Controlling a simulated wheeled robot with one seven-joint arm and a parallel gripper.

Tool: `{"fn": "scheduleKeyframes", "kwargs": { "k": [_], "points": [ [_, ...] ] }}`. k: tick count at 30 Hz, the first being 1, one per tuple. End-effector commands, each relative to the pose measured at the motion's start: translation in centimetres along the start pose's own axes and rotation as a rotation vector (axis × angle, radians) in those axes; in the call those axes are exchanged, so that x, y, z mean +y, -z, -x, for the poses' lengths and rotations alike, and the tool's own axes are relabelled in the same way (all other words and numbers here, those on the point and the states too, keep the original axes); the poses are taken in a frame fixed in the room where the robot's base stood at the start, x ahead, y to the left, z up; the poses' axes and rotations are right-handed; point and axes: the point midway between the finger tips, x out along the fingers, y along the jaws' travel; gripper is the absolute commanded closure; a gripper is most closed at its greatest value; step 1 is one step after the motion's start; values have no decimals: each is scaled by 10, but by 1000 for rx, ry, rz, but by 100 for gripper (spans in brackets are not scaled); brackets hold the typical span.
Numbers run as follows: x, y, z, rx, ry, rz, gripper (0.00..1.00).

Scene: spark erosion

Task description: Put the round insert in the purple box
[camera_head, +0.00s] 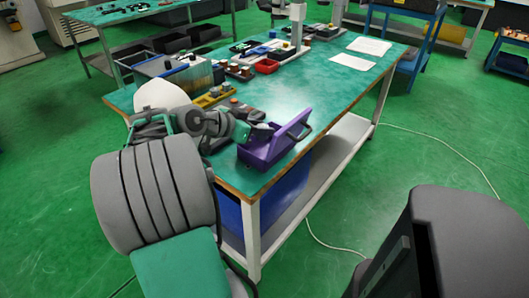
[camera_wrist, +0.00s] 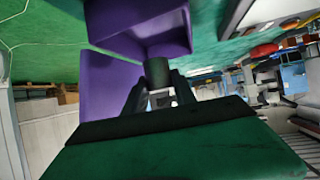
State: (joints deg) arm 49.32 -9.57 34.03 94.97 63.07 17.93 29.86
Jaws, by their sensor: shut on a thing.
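The purple box (camera_head: 258,153) stands open at the near corner of the green-topped table, its lid tilted up on the right. My gripper (camera_head: 262,129) is at the box's back left edge, low by its opening. In the wrist view the box (camera_wrist: 98,80) fills the upper left, with its hollow inside partly visible. There my gripper (camera_wrist: 159,92) is shut on the round insert (camera_wrist: 157,70), a dark grey cylinder in front of the box's opening. I cannot tell whether the insert touches the box. It is too small to make out in the head view.
A yellow tray (camera_head: 212,98) with small parts lies behind my arm. The green table top (camera_head: 318,92) is clear right of the bins. A blue crate (camera_head: 285,190) sits underneath.

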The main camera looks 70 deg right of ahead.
Motion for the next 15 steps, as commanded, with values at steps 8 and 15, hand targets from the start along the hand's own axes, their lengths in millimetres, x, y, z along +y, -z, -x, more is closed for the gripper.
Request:
{"fn": "scheduleKeyframes", "kwargs": {
  "k": [8,15],
  "points": [
    [0,-40,-22,1,-1,1,100],
    [0,-56,-31,2,1,-3,100]
  ]
}}
